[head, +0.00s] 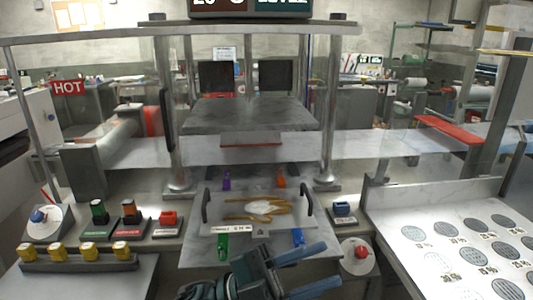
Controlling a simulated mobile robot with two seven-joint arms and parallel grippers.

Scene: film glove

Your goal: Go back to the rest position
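My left gripper (332,265) is at the bottom centre of the head view. Its two blue fingers point right and stand apart, with nothing seen between them. It is in front of the plate with black handles (290,226), over the near edge of the work surface. A pale, glove-like piece with tan strips (262,208) lies on that plate. My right gripper is not in view.
Purple (227,180), orange (281,178), green (223,246) and blue (297,237) pieces surround the plate. A press with a grey slab (250,116) stands behind. Push buttons and yellow blocks (90,252) are left, a red-knobbed dial (361,252) right.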

